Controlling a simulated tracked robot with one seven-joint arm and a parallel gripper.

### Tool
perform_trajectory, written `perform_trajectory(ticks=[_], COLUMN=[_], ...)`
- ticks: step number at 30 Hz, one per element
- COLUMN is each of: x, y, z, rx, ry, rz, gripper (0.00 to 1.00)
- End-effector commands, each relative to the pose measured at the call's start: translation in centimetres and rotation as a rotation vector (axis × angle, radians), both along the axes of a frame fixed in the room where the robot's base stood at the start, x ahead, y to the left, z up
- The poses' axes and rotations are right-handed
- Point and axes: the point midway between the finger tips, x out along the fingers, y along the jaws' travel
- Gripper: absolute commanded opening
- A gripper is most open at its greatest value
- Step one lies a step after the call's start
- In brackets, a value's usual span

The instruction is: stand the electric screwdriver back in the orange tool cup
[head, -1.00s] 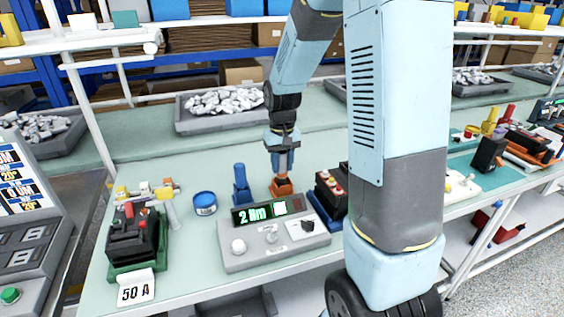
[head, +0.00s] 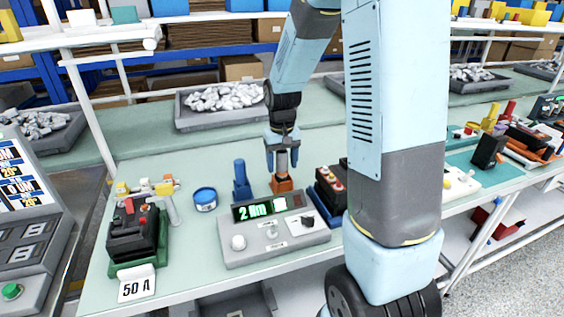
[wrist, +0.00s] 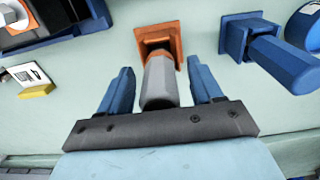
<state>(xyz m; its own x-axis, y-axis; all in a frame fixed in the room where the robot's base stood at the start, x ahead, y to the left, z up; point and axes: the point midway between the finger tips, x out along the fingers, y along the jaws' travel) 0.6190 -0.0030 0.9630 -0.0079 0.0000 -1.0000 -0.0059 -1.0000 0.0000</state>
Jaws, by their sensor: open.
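The electric screwdriver (head: 282,161) has a grey body with an orange band near the cup. It stands upright in the orange tool cup (head: 281,186), behind the grey display box. The wrist view shows the screwdriver (wrist: 159,84) with its far end inside the square mouth of the orange cup (wrist: 157,38). My gripper (head: 282,152) is open around the upper part of the screwdriver. In the wrist view the blue fingers of my gripper (wrist: 160,76) stand on either side of it, with gaps showing. The screwdriver's tip is hidden in the cup.
A blue holder with a blue tool (head: 241,181) stands just left of the cup, with a blue tin (head: 205,199) farther left. The grey display box (head: 273,232) is in front. A dark breaker unit (head: 328,190) is close on the right. Clear table lies behind the cup.

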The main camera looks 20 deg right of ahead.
Motion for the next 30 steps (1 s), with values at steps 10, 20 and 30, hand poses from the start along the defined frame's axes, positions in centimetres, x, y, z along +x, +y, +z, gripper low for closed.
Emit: perform_trajectory(ticks=[10,20,30], x=[0.2,0.2,0.2], y=[0.0,0.0,0.0], z=[4.1,10.5,13.6], rx=[0.000,0.000,0.000], ry=[-0.005,-0.004,-0.002], rz=[0.000,0.000,0.000], gripper=[0.65,0.65,0.65])
